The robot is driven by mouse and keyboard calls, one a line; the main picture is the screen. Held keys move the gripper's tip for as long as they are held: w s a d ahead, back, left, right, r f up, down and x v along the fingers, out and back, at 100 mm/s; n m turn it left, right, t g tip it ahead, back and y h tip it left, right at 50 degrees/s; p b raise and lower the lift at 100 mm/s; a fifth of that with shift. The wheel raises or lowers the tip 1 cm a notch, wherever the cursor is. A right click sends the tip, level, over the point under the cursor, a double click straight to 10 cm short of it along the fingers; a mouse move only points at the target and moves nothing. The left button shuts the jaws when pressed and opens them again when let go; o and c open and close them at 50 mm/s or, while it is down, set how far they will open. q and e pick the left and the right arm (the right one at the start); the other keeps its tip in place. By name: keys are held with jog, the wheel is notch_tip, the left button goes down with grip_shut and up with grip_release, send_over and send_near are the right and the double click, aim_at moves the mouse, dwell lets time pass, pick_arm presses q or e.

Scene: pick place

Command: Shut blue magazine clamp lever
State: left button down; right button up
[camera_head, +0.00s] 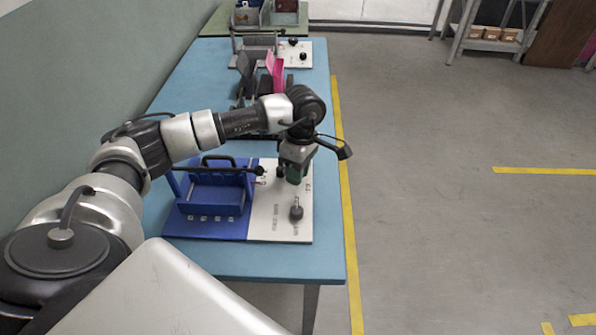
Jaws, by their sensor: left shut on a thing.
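The blue magazine (211,204) sits on the near part of the blue table, on a base plate that is blue on the left and white (277,228) on the right. A black bar with a ball knob (259,170) runs along its back edge; I cannot tell if this is the clamp lever. A second dark knob (296,212) stands on the white plate. My left gripper (294,176) points down over the back of the white plate, shut on a small green thing that is mostly hidden by the fingers. My right gripper is not in view.
Farther along the table (195,85) stand a pink and dark magazine (273,72) and a grey magazine (256,46) with black knobs. A green table lies beyond. A wall bounds the left side. The floor on the right is open, with yellow lines.

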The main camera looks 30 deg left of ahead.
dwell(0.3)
pick_arm(q)
jog(key=c, duration=1)
grip_release()
jog(key=r, duration=0.3)
jog(key=w+r, duration=0.1)
jog(key=r, duration=0.3)
jog(key=w+r, duration=0.1)
jog(key=r, duration=0.2)
jog(key=shift+a+r, duration=0.1)
jog(key=shift+r, duration=0.25)
jog(key=shift+f, duration=0.1)
